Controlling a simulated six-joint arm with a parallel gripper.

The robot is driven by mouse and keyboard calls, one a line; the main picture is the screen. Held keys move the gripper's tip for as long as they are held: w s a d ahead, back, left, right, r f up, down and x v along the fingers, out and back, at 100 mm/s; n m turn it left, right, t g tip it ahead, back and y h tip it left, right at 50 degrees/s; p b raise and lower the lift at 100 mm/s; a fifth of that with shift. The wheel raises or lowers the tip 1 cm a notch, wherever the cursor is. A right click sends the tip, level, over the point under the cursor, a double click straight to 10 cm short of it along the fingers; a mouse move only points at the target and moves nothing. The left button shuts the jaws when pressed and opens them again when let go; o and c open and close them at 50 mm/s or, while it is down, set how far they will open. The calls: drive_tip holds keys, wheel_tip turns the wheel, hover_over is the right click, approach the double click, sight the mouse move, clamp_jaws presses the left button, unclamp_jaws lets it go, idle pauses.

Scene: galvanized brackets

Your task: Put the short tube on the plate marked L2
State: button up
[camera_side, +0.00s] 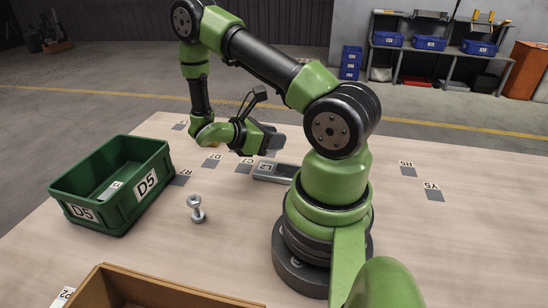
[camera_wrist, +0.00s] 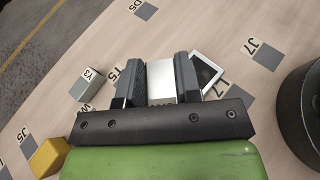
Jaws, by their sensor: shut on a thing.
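My gripper (camera_wrist: 160,82) is shut on a silvery metal piece, taken as the short tube (camera_wrist: 161,78), between its two black fingers. In the side view my gripper (camera_side: 272,143) is above the table, over the far middle part; the held piece is hard to make out there. A pale square-edged shape with a dark inside (camera_wrist: 206,72) shows just right of the right finger; I cannot tell whether it is part of the held piece. Dark plates with labels lie flat on the table. I cannot read L2 for certain on any of them.
A long grey metal piece (camera_side: 274,173) lies beside my base. A green bin (camera_side: 117,190) marked D5 stands at the left. A bolt (camera_side: 196,208) stands near it. A brown box (camera_side: 150,290) is in front. In the wrist view are a grey block (camera_wrist: 86,84) and a yellow block (camera_wrist: 48,157).

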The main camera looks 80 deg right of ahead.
sight(272, 167)
drive_tip(key=shift+f, duration=2.55)
drive_tip(key=shift+f, duration=0.15)
drive_tip(key=o, duration=0.9)
drive_tip(key=shift+o, duration=0.2)
